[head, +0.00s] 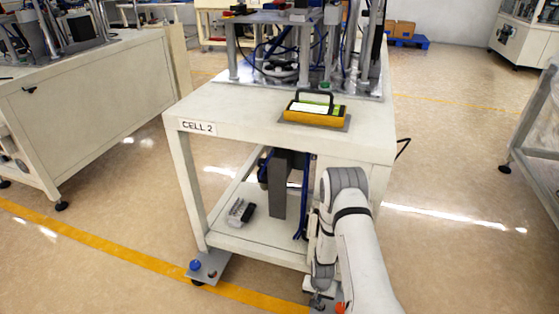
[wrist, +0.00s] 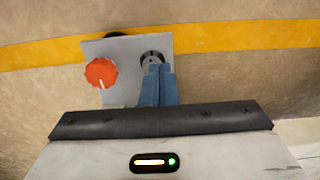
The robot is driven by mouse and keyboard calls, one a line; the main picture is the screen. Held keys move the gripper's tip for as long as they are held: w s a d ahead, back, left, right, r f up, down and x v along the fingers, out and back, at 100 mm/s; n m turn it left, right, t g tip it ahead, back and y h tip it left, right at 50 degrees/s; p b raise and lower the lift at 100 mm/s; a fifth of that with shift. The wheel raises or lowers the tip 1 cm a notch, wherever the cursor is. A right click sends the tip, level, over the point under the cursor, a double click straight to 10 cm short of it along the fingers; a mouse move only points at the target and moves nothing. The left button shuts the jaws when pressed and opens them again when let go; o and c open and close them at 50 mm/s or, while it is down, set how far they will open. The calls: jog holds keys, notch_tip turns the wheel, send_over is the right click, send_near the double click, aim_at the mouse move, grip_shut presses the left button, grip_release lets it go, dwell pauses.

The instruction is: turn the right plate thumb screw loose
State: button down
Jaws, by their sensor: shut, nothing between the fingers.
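The right plate (wrist: 125,48) is a grey plate low at the table's right front foot. It carries an orange-red round knob (wrist: 101,73) with a white line and a smaller dark-and-grey round screw head (wrist: 151,56). My gripper (wrist: 157,68) is shut, its blue fingers together and empty, with the tips over the lower right of the screw head. I cannot tell whether they touch it. In the head view my gripper (head: 318,298) is low beside the orange knob (head: 340,308); my arm hides most of the plate there.
The CELL 2 table (head: 190,107) stands above, with a lower shelf (head: 235,245) holding a small dark device (head: 240,212). A left plate (head: 215,266) with a blue knob (head: 195,265) is at the left foot. Floor to the right is clear.

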notch_tip(320, 180, down, 6)
jog(key=b, duration=0.4)
jog(key=shift+d+f, duration=0.1)
jog(key=shift+f, duration=0.15)
jog(key=shift+w+d, duration=0.15)
dwell(0.5)
jog(key=shift+d+b, duration=0.2)
jog(key=shift+b, duration=0.15)
jog(key=shift+s+d, duration=0.25)
jog(key=shift+d, duration=0.2)
jog(key=shift+d+b, duration=0.25)
jog(key=shift+b, duration=0.1)
jog(key=shift+d+r, duration=0.1)
jog(key=shift+d, duration=0.05)
